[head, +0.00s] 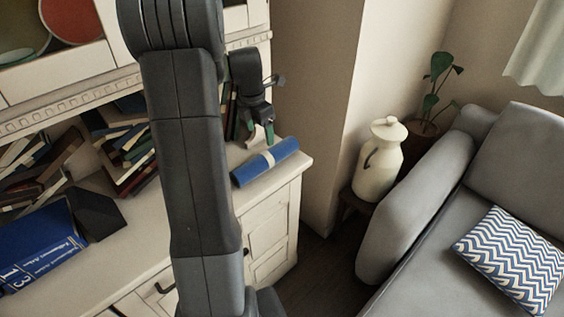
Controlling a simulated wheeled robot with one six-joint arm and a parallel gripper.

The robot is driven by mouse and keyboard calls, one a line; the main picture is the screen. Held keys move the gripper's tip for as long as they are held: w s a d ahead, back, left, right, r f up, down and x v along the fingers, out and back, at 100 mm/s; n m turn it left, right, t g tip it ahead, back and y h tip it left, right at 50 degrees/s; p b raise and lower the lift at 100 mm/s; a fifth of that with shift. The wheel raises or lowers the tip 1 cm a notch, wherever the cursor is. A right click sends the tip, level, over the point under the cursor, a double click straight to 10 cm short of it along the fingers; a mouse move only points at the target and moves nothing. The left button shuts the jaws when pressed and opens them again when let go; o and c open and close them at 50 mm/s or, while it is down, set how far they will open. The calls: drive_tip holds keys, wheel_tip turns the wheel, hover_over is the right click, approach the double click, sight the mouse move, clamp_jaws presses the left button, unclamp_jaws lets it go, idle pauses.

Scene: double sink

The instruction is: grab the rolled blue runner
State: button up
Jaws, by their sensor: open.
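The rolled blue runner (250,172) lies on the white cabinet top near its right end, with a pale band around its middle. It lies at a slant, its right end near the corner. My gripper (259,138) is open and points down, just above and behind the runner in the picture. Its green-tipped fingers look empty. I cannot tell whether a finger touches the runner. My arm passes in front of the cabinet, close to the runner's left end.
Books (38,160) lean and lie on the cabinet (140,235) at left, with a blue book (40,246) in front. Right of the cabinet are a cream jug (381,160) on a small stool, a potted plant (437,85) and a grey sofa (410,215) with a zigzag cushion (512,258).

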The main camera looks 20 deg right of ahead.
sight(265, 154)
drive_tip(key=shift+n, duration=0.3)
drive_tip(key=f, duration=0.2)
drive_tip(key=d+f, duration=0.1)
drive_tip(key=f, duration=0.5)
drive_tip(key=shift+w+d+f, duration=0.2)
drive_tip(key=shift+w, duration=0.1)
drive_tip(key=shift+w+d+f+p, duration=0.1)
drive_tip(key=shift+w+f+p, duration=0.05)
drive_tip(key=shift+f, duration=0.75)
drive_tip(key=shift+w+d+f+p, duration=0.1)
drive_tip(key=shift+d+f+p, duration=0.05)
drive_tip(key=shift+f, duration=0.7)
drive_tip(key=shift+w+d+f+p, duration=0.1)
drive_tip(key=shift+w+f+p, duration=0.05)
drive_tip(key=shift+f, duration=0.75)
drive_tip(key=c, duration=1.2)
